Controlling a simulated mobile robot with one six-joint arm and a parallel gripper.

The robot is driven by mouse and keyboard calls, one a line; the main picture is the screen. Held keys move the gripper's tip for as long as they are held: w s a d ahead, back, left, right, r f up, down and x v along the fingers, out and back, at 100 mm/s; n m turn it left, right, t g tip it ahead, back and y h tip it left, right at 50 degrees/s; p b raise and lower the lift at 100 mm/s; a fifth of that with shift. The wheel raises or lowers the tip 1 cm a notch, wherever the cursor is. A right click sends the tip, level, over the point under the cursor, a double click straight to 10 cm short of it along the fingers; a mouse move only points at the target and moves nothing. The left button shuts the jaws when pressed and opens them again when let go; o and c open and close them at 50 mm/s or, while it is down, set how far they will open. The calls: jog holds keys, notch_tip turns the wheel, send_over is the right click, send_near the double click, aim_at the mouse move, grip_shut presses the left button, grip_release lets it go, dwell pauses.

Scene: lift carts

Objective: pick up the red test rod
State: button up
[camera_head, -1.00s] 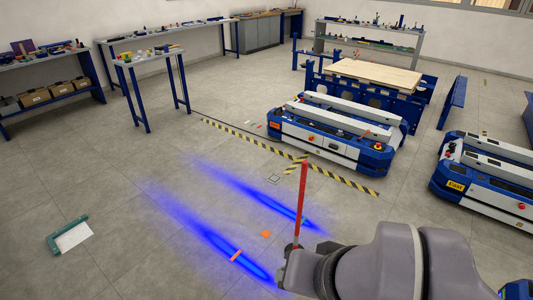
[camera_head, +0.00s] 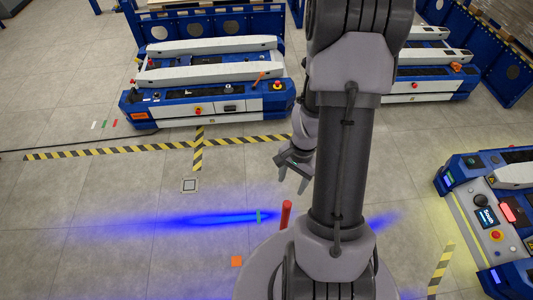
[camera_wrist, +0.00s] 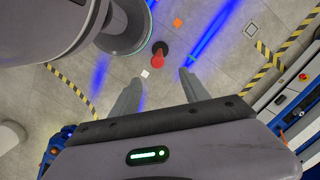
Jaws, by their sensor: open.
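The red test rod (camera_head: 286,214) shows as a short red length beside my arm's base in the head view, where its lower part is hidden. In the wrist view the rod (camera_wrist: 160,61) is seen nearly end-on, with a dark part at its far end. It appears upright. My gripper (camera_head: 293,182) is open, above and behind the rod in the head picture, and apart from it. In the wrist view the two fingers (camera_wrist: 160,78) are spread with nothing between them, and the rod lies just beyond the tips, roughly in line with the gap.
A blue and white lift cart (camera_head: 200,90) stands at the back left. Another cart (camera_head: 495,205) with a small screen is at the right. Yellow-black tape (camera_head: 110,150) marks the floor. An orange square (camera_head: 237,261) lies near my base.

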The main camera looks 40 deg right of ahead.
aim_at(288, 204)
jog(key=f+b, duration=0.2)
jog(key=f, duration=0.2)
jog(key=a+f+b, duration=0.1)
jog(key=f+b, duration=0.1)
jog(key=f, duration=0.2)
jog(key=s+f+b, duration=0.1)
jog(key=f+b, duration=0.1)
jog(key=f, duration=0.3)
jog(key=shift+a+f+b, duration=0.1)
jog(key=shift+a+b, duration=0.1)
jog(key=shift+b, duration=0.15)
jog(key=f+b, duration=0.1)
jog(key=f, duration=0.1)
jog(key=f+b, duration=0.3)
jog(key=shift+a+f, duration=0.25)
jog(key=shift+f, duration=0.1)
jog(key=shift+r, duration=0.2)
grip_shut()
